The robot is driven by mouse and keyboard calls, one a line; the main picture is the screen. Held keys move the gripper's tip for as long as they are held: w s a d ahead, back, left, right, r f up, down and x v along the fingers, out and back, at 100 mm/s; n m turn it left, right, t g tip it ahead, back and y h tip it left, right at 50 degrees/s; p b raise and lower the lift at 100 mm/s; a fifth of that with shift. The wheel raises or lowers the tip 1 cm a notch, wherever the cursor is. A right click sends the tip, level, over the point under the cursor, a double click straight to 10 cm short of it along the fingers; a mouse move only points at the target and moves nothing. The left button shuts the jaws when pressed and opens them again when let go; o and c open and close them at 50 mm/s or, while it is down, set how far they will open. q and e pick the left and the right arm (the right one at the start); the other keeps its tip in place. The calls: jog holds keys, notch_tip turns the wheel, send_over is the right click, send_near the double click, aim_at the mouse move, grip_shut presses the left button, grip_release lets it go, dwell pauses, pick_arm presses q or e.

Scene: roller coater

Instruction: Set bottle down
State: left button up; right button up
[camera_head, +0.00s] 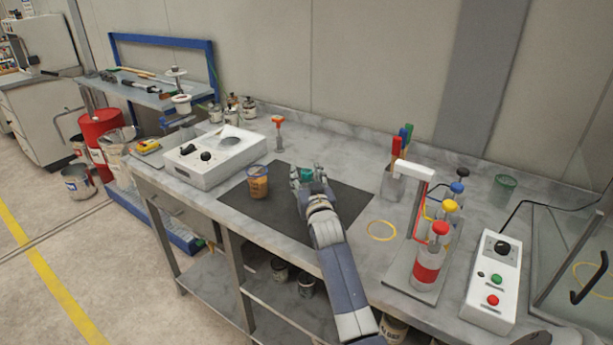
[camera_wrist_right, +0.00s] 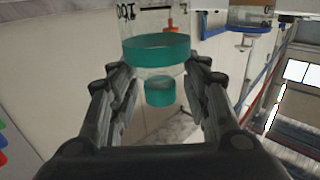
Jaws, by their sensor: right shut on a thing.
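My right gripper (camera_head: 308,174) is over the dark mat (camera_head: 352,204) on the bench. It is shut on a clear bottle with a teal band and teal cap, whose teal top (camera_head: 306,175) shows between the fingers. In the right wrist view, the bottle (camera_wrist_right: 155,50) stands between both fingers of the right gripper (camera_wrist_right: 160,85), cap toward the picture's bottom. That view looks upside down, so the bottle seems upright. Its base is hidden in the head view, and I cannot tell whether it touches the mat. My left gripper is not in view.
A white instrument (camera_head: 217,157) is further left.

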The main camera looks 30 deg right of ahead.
jog(key=shift+f, duration=0.15)
jog(key=o, duration=1)
jog(key=shift+r, duration=0.2)
jog(key=b+v, duration=0.1)
jog(key=v, duration=1.1)
